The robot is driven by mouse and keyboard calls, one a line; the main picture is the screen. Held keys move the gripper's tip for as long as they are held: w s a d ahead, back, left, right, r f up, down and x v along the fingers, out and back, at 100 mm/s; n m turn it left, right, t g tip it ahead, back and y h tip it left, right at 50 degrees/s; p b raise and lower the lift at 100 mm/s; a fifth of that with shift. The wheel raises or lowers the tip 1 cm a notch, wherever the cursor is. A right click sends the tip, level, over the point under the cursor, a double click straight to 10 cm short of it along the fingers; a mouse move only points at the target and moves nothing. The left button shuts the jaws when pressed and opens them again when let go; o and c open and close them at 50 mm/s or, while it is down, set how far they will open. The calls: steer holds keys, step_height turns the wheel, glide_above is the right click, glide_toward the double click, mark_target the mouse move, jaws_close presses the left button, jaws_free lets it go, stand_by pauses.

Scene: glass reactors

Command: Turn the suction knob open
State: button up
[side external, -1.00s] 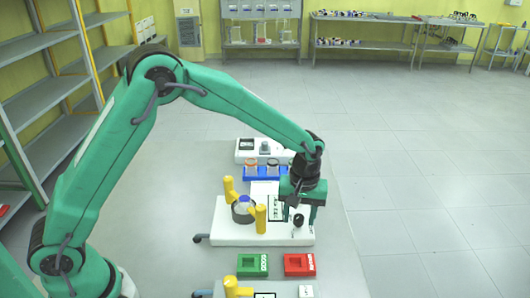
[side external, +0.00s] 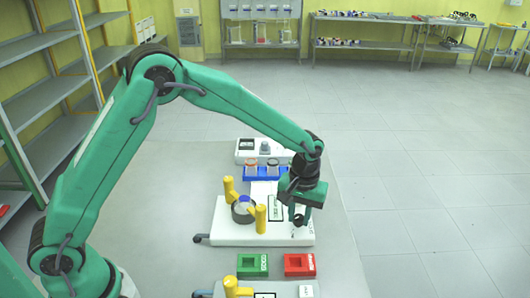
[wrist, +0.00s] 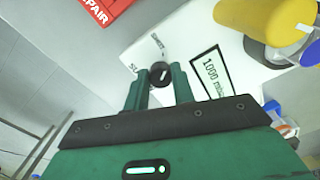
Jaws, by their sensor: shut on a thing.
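The suction knob (wrist: 160,72) is a small black dial with a white mark, set in the white top of the reactor base (wrist: 185,38) beside partly hidden lettering. In the wrist view my gripper (wrist: 160,88) has one green finger on each side of the knob and is shut on it. The white mark points at a slant toward the upper right. In the side view my gripper (side external: 300,217) reaches down to the right end of the white base (side external: 232,233), and the knob (side external: 299,221) shows dark between the fingers.
A display reading about 1000 (wrist: 212,72) lies beside the knob. Yellow clamps (side external: 261,219) and a round vessel (side external: 243,211) stand to the left. Green (side external: 252,265) and red (side external: 300,265) trays lie in front. A blue rack (side external: 261,173) sits behind.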

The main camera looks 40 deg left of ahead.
steer(key=m, duration=0.4)
steer(key=shift+r+m, duration=0.1)
steer(key=shift+m, duration=0.2)
steer(key=m, duration=0.3)
steer(key=shift+m, duration=0.3)
steer(key=m, duration=0.3)
steer(key=shift+m, duration=0.3)
steer(key=shift+m+t, duration=0.3)
steer(key=shift+m, duration=1.6)
steer(key=o, duration=1)
